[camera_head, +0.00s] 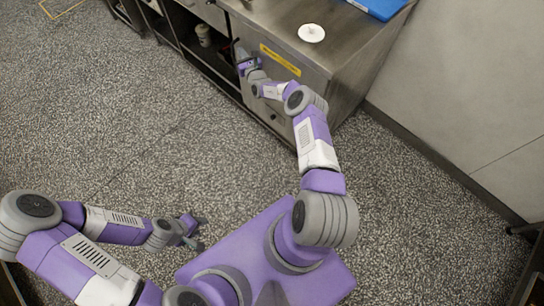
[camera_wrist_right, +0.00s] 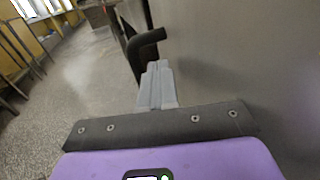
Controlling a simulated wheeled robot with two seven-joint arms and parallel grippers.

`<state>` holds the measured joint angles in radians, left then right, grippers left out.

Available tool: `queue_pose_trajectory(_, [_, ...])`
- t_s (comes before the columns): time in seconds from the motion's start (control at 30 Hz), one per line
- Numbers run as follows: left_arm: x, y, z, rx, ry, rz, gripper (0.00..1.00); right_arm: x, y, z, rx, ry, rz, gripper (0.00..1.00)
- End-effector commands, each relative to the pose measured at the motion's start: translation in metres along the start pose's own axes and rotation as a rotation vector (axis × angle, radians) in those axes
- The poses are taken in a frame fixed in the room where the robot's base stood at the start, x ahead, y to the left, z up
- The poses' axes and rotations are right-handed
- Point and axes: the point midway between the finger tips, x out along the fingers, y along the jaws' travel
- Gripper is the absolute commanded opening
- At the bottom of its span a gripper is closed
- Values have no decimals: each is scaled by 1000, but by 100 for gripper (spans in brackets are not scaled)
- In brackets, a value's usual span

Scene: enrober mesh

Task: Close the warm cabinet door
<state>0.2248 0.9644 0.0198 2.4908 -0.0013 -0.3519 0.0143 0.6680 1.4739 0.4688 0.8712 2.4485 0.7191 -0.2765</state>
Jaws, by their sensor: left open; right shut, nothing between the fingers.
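The warm cabinet door (camera_head: 308,78) is a steel panel with a yellow label (camera_head: 280,59) on the counter's front. I cannot tell how far it stands from its frame. A dark bar handle (camera_wrist_right: 146,42) projects from the steel surface in the right wrist view. My right gripper (camera_head: 244,60) is at the door's left edge, beside the handle. Its grey fingers (camera_wrist_right: 157,84) are shut with nothing between them, and I cannot tell whether they touch the handle. My left gripper (camera_head: 198,231) is open and empty over the floor, away from the cabinet.
The steel counter (camera_head: 265,18) carries a white round lid-like item (camera_head: 311,33) and a blue board (camera_head: 379,7). A pale container (camera_head: 203,35) stands in the dark open shelf left of the door. A wall (camera_head: 460,80) bounds the right side. The speckled floor (camera_head: 130,120) is clear.

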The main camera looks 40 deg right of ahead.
Motion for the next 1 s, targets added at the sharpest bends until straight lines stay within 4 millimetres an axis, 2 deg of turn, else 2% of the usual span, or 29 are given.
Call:
queue_pose_trajectory(0.03, [0, 0, 0, 0, 0, 0, 43, 1, -10, 4, -2, -7, -15, 0])
queue_pose_trajectory(0.2, [0, 0, 0, 0, 0, 0, 43, 1, -11, 5, -3, -8, -17, 0])
queue_pose_trajectory(0.47, [-12, 4, 0, 0, 0, 0, 43, -1, 1, 8, -2, -9, -14, 0])
queue_pose_trajectory(0.7, [-42, 16, 2, 0, 0, 0, 43, -12, 40, 8, -1, -2, 1, 0])
queue_pose_trajectory(1.0, [-62, 23, 3, 0, 0, 0, 43, -36, 106, 4, 1, -1, 4, 0])
